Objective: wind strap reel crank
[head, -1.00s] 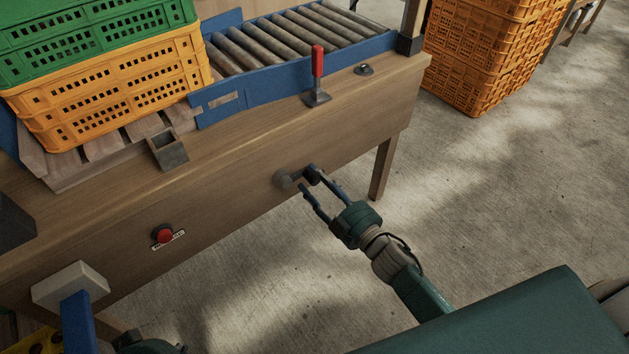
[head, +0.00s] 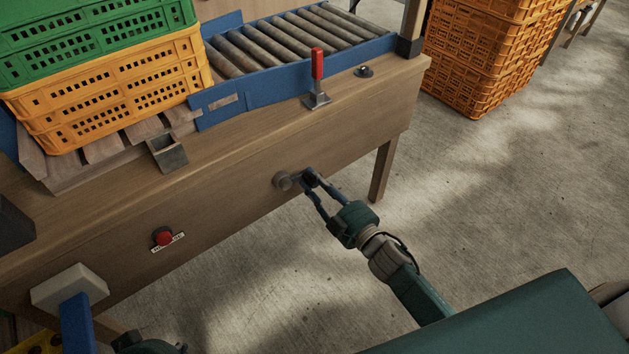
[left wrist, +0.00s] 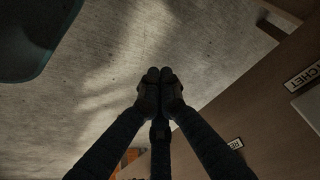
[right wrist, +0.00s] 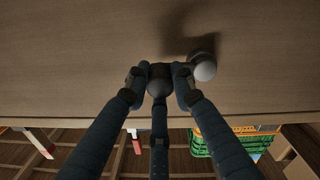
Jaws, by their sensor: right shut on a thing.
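The crank (head: 283,181) sticks out from the wooden front of the bench, with a short arm and a dark knob at its right end. The dark knob (right wrist: 158,80) sits between my right fingertips in the right wrist view, and the pale end of the crank hub (right wrist: 204,68) is just right of them. My right gripper (head: 308,183) is shut on the knob. My left gripper shows in the left wrist view (left wrist: 159,76) with its fingertips together and nothing visible between them, over the floor beside the bench. The reel and strap are not clearly visible.
A red button (head: 164,237) with a label is on the bench front. A white block (head: 66,285) with a blue part is at lower left. A red-handled lever (head: 317,75), a roller conveyor (head: 235,50) and stacked crates (head: 120,85) are above.

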